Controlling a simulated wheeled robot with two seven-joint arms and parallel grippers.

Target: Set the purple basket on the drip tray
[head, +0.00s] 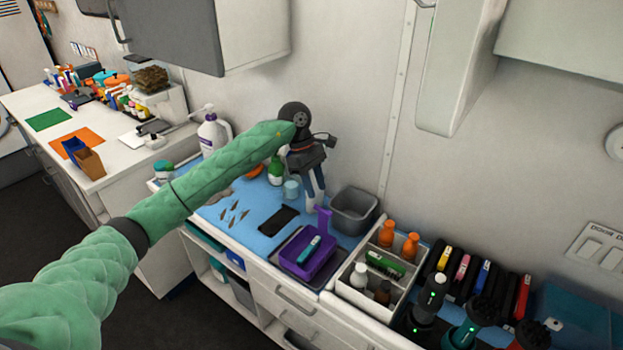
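The purple basket (307,262) sits on a dark grey tray (290,243), which looks like the drip tray, near the counter's front edge. A teal-and-white item (309,249) lies in the basket. The basket's upright purple handle (322,223) stands at its back. My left gripper (317,207) points down just above and behind the basket, close to the handle's top. Its two fingers are apart with nothing seen between them. Whether a fingertip touches the handle is hard to tell. My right gripper is not in view.
A grey bin (354,211) stands right behind the basket. A white caddy (360,297) with bottles is close on the right. A flat black item (278,219) and several small metal tools (234,213) lie on the blue mat (259,195) to the left.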

